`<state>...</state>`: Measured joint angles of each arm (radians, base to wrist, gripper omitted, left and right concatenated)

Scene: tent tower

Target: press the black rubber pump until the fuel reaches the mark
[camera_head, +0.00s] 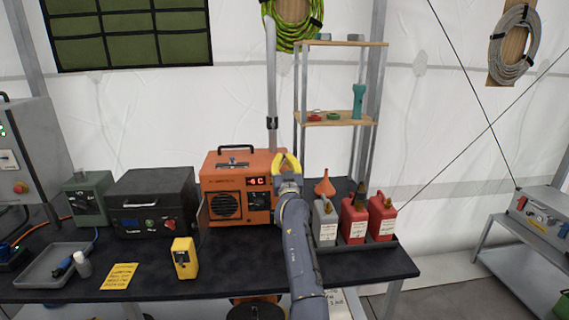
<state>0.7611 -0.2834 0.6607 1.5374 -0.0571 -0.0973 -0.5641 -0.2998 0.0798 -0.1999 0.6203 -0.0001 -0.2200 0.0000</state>
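An orange heater (222,177) with a red display reading about -4C stands at the middle of the black table, a grey pipe rising behind its right side. I cannot make out the black rubber pump or the fuel mark; the gripper and arm cover the area right of the heater. My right gripper is not in view.
Right of my arm, a grey can (325,222) and red cans (354,220) stand in a tray, an orange funnel (325,184) behind them. A yellow box (184,257), a yellow note (119,276) and a black case (150,203) are at left. A wooden shelf (334,119) rises behind.

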